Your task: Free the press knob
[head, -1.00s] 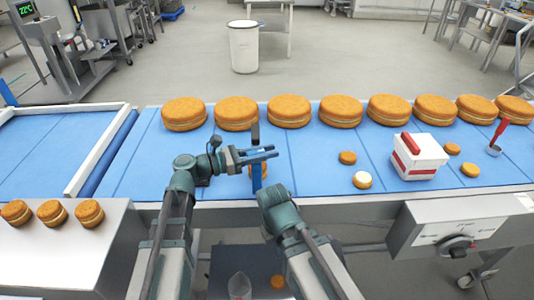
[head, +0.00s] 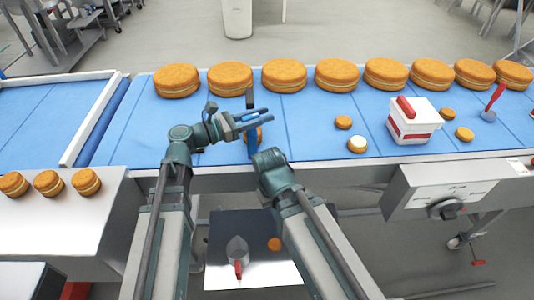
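A dark knob (head: 446,208) sits on the front of a grey control panel (head: 420,190) at the right, below the belt edge. I cannot tell whether anything holds it. My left gripper (head: 266,116) is above the blue belt, left of the middle, with its two blue fingers apart and nothing between them. My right gripper (head: 252,142) is close by, partly behind its own wrist. Only a blue upright finger shows, so its opening is unclear. Both grippers are far left of the knob. A small orange round is partly hidden behind the fingers.
Several large filled rounds (head: 334,75) line the belt's far side. A white box with a red handle (head: 413,122), small rounds (head: 357,144) and a red-handled tool (head: 495,97) are at right. A low tray (head: 268,270) holds a clear scoop-like thing (head: 237,250) and a round (head: 274,244).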

